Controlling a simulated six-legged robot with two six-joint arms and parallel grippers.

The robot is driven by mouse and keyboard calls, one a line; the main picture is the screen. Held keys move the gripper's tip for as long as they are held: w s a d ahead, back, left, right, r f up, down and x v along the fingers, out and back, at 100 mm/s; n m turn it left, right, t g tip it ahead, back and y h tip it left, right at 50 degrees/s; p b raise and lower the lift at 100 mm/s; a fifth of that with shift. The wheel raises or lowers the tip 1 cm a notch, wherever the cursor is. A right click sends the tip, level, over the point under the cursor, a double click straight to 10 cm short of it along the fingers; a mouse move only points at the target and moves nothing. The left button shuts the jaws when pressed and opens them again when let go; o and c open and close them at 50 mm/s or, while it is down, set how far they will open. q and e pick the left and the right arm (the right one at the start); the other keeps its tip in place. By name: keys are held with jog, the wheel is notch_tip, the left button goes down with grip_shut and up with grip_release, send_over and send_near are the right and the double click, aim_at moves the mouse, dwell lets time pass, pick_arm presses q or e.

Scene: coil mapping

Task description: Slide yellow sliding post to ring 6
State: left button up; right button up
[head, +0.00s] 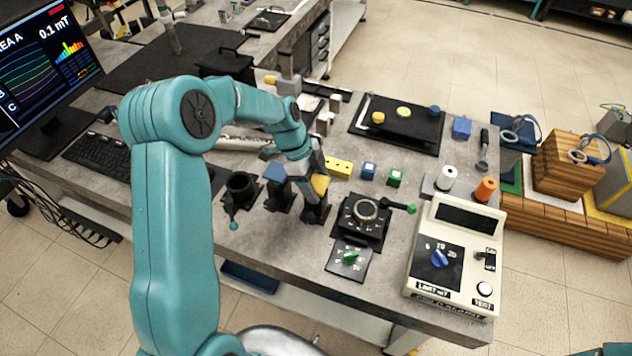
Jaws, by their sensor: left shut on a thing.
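My left arm reaches over the bench from the left, and its gripper (309,184) points down at the black stands near the bench's front edge. It is shut on the yellow sliding post (320,184), whose yellow top shows just right of the fingers. The black base under it is partly hidden by the gripper. A blue-topped black post (275,173) stands close by on the left. I cannot make out any ring numbers, so ring 6 cannot be told apart. My right gripper is not in view.
A black round holder (241,187) stands left of the posts. A yellow block with holes (338,168) lies behind the gripper. A black dial unit (364,215) stands to the right, then a cream meter box (455,255). A monitor (45,65) is at the far left.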

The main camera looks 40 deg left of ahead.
aim_at(315, 182)
pick_arm(q)
notch_tip(315, 182, up, 6)
jog(key=shift+a+r, duration=0.1)
jog(key=o, duration=1.4)
jog(key=b+v, duration=0.1)
jog(key=v, duration=1.5)
jog(key=shift+s+r, duration=0.1)
